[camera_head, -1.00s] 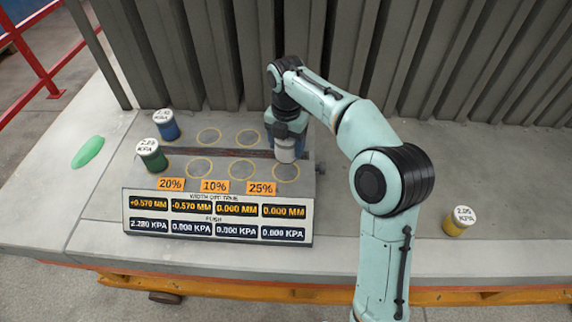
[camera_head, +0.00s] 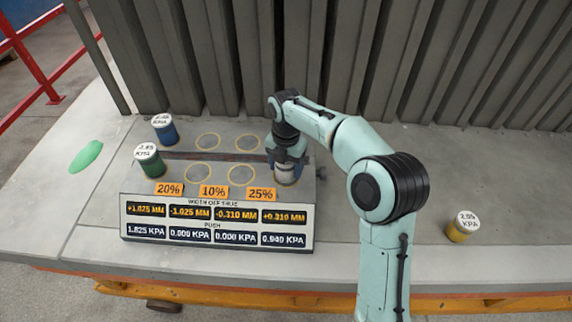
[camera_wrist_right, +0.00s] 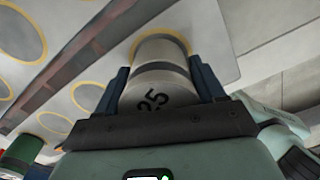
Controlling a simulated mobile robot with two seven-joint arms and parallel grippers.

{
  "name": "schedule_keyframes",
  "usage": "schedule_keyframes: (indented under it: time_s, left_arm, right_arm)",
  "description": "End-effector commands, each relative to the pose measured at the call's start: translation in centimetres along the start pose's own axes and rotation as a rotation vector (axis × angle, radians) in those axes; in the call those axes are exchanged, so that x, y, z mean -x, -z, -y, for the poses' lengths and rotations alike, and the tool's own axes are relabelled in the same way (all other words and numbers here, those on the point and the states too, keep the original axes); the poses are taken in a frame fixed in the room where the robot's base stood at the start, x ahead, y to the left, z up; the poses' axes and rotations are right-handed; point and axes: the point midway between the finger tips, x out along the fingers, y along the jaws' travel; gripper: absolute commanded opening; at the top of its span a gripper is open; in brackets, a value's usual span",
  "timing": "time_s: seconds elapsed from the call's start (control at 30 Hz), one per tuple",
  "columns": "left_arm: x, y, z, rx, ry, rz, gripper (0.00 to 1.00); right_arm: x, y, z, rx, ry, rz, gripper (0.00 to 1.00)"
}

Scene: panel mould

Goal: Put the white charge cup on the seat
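The white charge cup (camera_head: 285,173) stands at the front right ringed seat of the panel, with its top towards me. In the right wrist view the cup (camera_wrist_right: 158,88) is pale with a dark band and reads "25". The yellow ring of the seat (camera_wrist_right: 180,43) shows around its far end. My right gripper (camera_head: 286,160) is over that seat; its two dark fingers (camera_wrist_right: 162,82) flank the cup and appear closed on it. Whether the cup bears fully on the seat is hard to see. My left gripper is not in view.
A green cup (camera_head: 151,163) and a blue cup (camera_head: 166,130) stand on left seats. Several ringed seats are empty. The readout board (camera_head: 217,222) shows 0.940 kPa at far right. A yellow cup (camera_head: 462,227) stands far right. A grey ribbed wall (camera_head: 340,60) rises behind.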

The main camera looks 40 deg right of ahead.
Motion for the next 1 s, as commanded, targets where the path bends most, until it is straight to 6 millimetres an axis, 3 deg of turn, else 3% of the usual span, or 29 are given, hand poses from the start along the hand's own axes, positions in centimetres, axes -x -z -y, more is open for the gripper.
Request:
schedule_keyframes:
  time_s: [0.03, 0.07, 0.47, 1.0]
  left_arm:
    - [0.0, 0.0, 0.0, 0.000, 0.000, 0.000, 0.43]
    - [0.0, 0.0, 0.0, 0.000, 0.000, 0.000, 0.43]
    - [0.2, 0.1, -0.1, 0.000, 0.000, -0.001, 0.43]
    - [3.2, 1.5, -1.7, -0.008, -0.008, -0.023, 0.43]
  right_arm:
    - [0.0, 0.0, 0.0, 0.000, 0.000, 0.000, 0.84]
    - [0.0, 0.0, 0.0, 0.000, 0.001, 0.000, 0.93]
    - [0.8, 0.0, 0.0, -0.001, -0.001, 0.001, 0.93]
    - [11.1, -0.1, -0.1, 0.000, -0.002, 0.002, 0.93]
